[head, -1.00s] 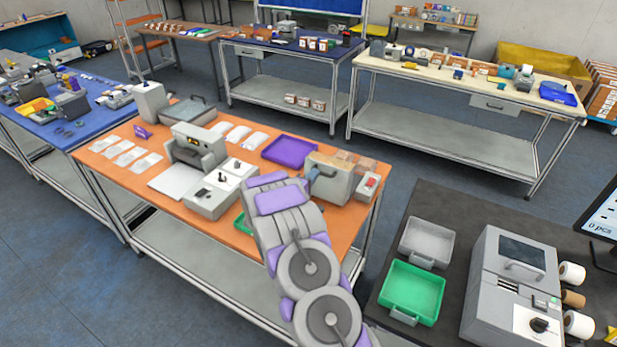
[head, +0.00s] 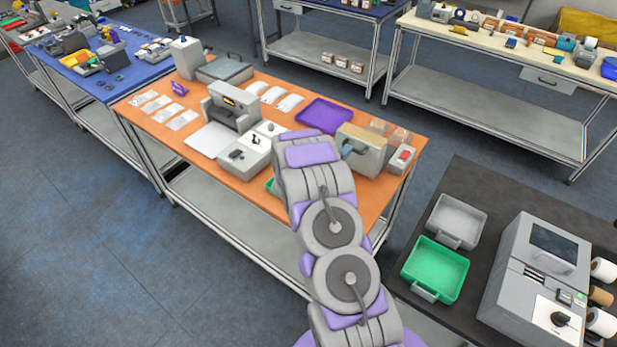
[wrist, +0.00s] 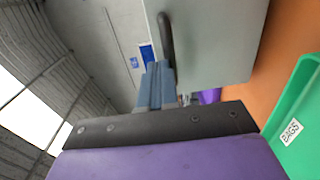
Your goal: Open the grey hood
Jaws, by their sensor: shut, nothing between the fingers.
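My gripper (head: 345,151) is at the hood's left side in the head view, partly hidden by my arm. In the wrist view my gripper's blue-grey fingers (wrist: 157,75) are together and empty, close to the handle's lower end; contact cannot be told. The hood looks closed.
A green bin labelled BAGS (wrist: 295,125) is close on the right in the wrist view. A purple tray (head: 324,113) lies behind the hood, and a small box with a red top (head: 403,158) stands right of it. A grey printer-like machine (head: 238,108) stands to the left.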

